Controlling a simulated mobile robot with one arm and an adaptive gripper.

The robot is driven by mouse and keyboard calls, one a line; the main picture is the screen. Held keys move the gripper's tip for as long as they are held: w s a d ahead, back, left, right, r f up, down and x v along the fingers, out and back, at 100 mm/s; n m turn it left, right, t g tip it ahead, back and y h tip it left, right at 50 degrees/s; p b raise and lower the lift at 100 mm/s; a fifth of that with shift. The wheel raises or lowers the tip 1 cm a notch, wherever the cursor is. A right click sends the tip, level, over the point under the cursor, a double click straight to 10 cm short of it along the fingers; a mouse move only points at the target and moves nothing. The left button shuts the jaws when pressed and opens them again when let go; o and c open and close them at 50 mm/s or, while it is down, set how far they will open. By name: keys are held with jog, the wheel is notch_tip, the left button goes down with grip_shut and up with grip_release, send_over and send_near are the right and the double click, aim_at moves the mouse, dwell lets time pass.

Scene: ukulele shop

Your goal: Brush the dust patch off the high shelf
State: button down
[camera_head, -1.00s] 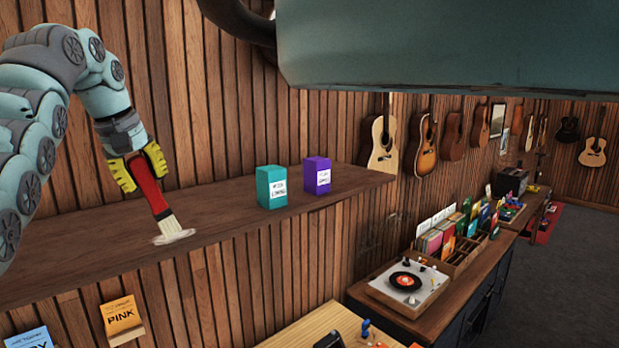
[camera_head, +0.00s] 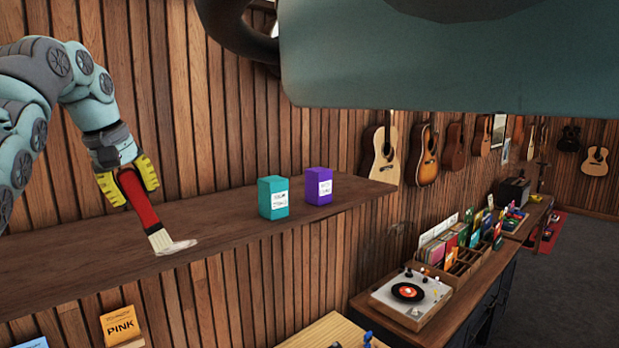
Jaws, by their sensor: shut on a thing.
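My gripper (camera_head: 128,186) is at the left, shut on the red handle of a brush (camera_head: 141,207). The brush tilts, with its pale bristles (camera_head: 168,244) pointing down at the high shelf (camera_head: 105,262). The bristles are splayed to the right and seem to touch the shelf top near its front edge. I cannot make out a separate dust patch; it may be under or behind the bristles.
A teal box (camera_head: 273,197) and a purple box (camera_head: 318,186) stand on the shelf to the right of the brush. Bare shelf lies between the brush and the teal box. A slatted wood wall (camera_head: 225,130) is behind. Below are a turntable (camera_head: 411,298) and an orange packet (camera_head: 120,325).

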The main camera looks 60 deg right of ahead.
jog(key=shift+s+d+p, duration=0.2)
jog(key=shift+d+p, duration=0.05)
jog(key=shift+d, duration=0.35)
jog(key=shift+s+d+p, duration=0.15)
jog(key=shift+d+p, duration=0.05)
jog(key=shift+d, duration=0.4)
jog(key=d+p, duration=0.1)
jog(key=d, duration=0.1)
jog(key=s+d+p, duration=0.1)
jog(key=shift+d+p, duration=0.35)
jog(key=shift+d, duration=0.05)
notch_tip(320, 180, up, 6)
jog(key=p, duration=0.4)
